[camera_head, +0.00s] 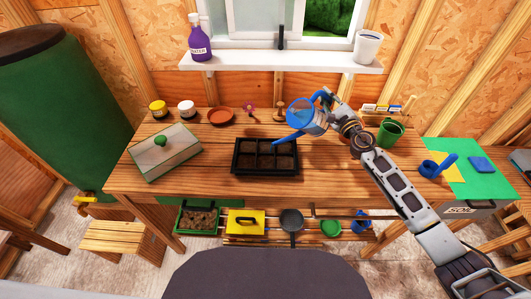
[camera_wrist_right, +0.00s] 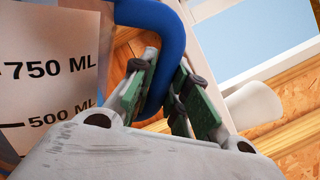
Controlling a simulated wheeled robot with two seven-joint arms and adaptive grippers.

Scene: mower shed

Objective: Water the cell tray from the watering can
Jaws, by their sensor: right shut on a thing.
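The blue watering can (camera_head: 304,117) is in the air above the bench, tilted, with its spout (camera_head: 288,137) pointing down and left over the right part of the cell tray. The black cell tray (camera_head: 236,165) stands on the bench with dark soil in its cells. My right gripper (camera_head: 328,102) is shut on the can's blue handle, which shows between its pads in the right wrist view (camera_wrist_right: 160,75). The can's pale side with 750 ML and 500 ML marks (camera_wrist_right: 45,75) shows there too. I cannot make out water flowing. My left gripper is not in view.
A lidded box (camera_head: 165,155) with a green knob stands left of the tray. A red saucer (camera_head: 222,116) and small jars (camera_head: 158,109) lie behind. A green pot (camera_head: 390,132) and blue scoop (camera_head: 430,168) are to the right. The bench front is clear.

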